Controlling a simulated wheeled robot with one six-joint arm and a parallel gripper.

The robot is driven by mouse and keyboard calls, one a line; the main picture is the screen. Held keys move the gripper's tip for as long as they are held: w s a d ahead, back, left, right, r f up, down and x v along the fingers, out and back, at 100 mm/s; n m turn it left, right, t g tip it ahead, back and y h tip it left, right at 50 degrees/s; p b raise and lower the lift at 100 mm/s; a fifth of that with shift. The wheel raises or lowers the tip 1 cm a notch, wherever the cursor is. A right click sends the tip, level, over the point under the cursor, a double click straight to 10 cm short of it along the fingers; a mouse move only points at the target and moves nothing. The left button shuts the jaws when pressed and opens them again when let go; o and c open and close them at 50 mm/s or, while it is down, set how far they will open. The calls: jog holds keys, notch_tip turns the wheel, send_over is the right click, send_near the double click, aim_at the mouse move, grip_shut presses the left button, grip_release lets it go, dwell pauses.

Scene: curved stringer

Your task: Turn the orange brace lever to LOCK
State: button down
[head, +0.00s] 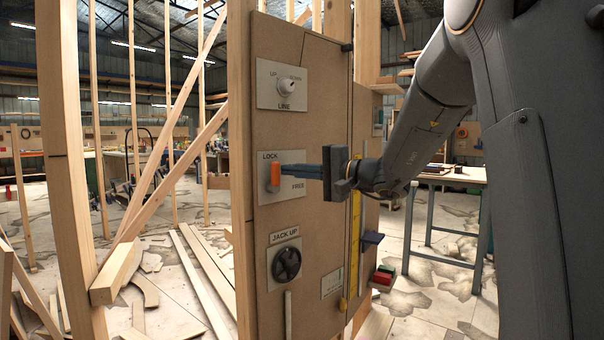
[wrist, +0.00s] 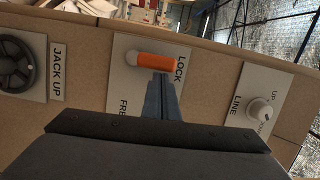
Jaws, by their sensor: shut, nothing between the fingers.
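The orange brace lever (head: 275,175) is on a grey plate marked LOCK at upper left and FREE at lower right. In the head view the lever stands upright near the LOCK word. In the wrist view the orange lever (wrist: 155,62) lies beside LOCK, away from FREE. My gripper (head: 326,171) has its blue fingers pointing left toward the lever. In the wrist view the shut fingers (wrist: 161,90) end at or just in front of the lever; I cannot tell whether they touch it. Nothing is between them.
A LINE knob (head: 287,86) is above the lever plate and a black JACK UP wheel (head: 286,264) below it. The brown panel (head: 262,232) stands beside a wooden post. A table (head: 452,176) is at right. Loose timber lies on the floor at left.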

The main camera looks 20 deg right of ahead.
jog(key=s+d+b, duration=0.2)
jog(key=s+d, duration=0.3)
jog(key=d, duration=0.5)
jog(key=shift+s+d, duration=0.15)
jog(key=shift+d, duration=0.1)
jog(key=shift+a+f, duration=0.1)
jog(key=shift+a, duration=0.05)
dwell(0.3)
